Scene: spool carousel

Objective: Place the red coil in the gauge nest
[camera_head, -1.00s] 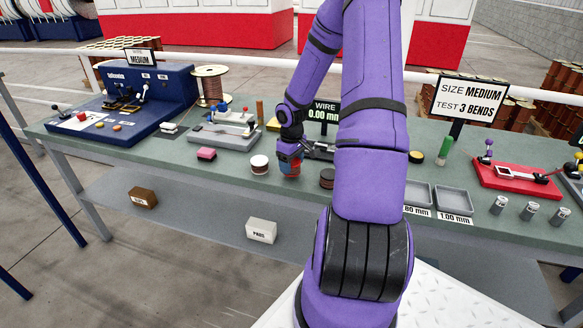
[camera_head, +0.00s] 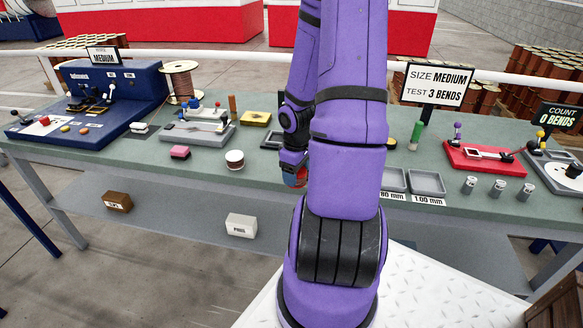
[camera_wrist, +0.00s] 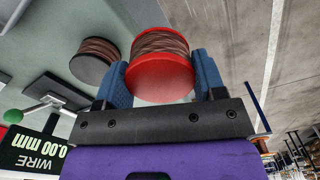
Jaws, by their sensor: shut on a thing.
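My gripper (camera_wrist: 161,80) has blue fingers and is shut on the red coil (camera_wrist: 160,60), a red-flanged spool with brown wire, which shows clearly in the wrist view. In the head view my gripper (camera_head: 293,160) is over the bench, half hidden by my arm, with a sliver of the red coil (camera_head: 300,178) showing. The wire gauge's display (camera_wrist: 38,150) reads 0.00 mm in the wrist view, with a grey device (camera_wrist: 55,92) and green ball beside it. My arm hides the gauge area in the head view, and I cannot make out the nest.
A dark-topped coil (camera_wrist: 94,58) stands close to the held coil in the wrist view. Grey trays (camera_head: 427,182) and metal cylinders (camera_head: 498,188) are at the right.

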